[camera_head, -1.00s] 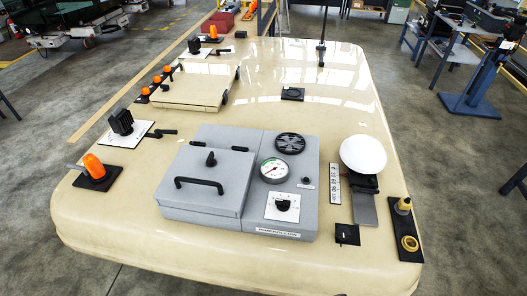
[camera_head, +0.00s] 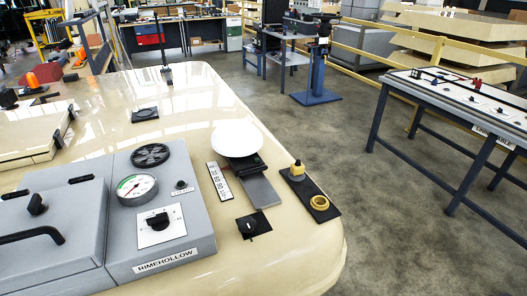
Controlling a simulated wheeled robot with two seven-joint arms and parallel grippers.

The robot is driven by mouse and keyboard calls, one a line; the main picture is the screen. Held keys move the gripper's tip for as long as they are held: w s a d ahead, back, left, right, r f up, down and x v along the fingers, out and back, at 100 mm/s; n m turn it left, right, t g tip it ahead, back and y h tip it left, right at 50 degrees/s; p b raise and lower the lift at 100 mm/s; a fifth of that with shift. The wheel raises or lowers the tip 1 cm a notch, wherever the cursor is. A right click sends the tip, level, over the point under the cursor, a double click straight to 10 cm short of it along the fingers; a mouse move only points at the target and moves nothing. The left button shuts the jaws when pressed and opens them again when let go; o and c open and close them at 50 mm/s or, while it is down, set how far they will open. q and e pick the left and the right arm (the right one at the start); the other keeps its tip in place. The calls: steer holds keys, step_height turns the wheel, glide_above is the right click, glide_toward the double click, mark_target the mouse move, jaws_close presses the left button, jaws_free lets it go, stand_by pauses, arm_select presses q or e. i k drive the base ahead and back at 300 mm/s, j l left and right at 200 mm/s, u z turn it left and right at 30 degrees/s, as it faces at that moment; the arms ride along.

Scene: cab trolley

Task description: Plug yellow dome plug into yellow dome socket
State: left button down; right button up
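The yellow dome plug (camera_head: 298,169) stands upright at the far end of a black plate near the right edge of the cream trolley top. The yellow dome socket (camera_head: 320,203) is an open yellow ring at the near end of the same black plate (camera_head: 307,187). The plug and the socket are apart. Neither of my grippers shows in the head view.
The cream trolley top (camera_head: 250,262) carries a grey box with a gauge (camera_head: 137,188), a white dome (camera_head: 236,138), a small black switch plate (camera_head: 253,226) and a number strip (camera_head: 219,181) left of the plug. A blue-legged table (camera_head: 455,110) stands to the right across open floor.

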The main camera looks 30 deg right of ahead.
mark_target(298, 169)
steer(key=l+z, duration=0.15)
steer(key=z, duration=1.15)
steer(key=i+j, duration=0.05)
steer(key=j, duration=0.05)
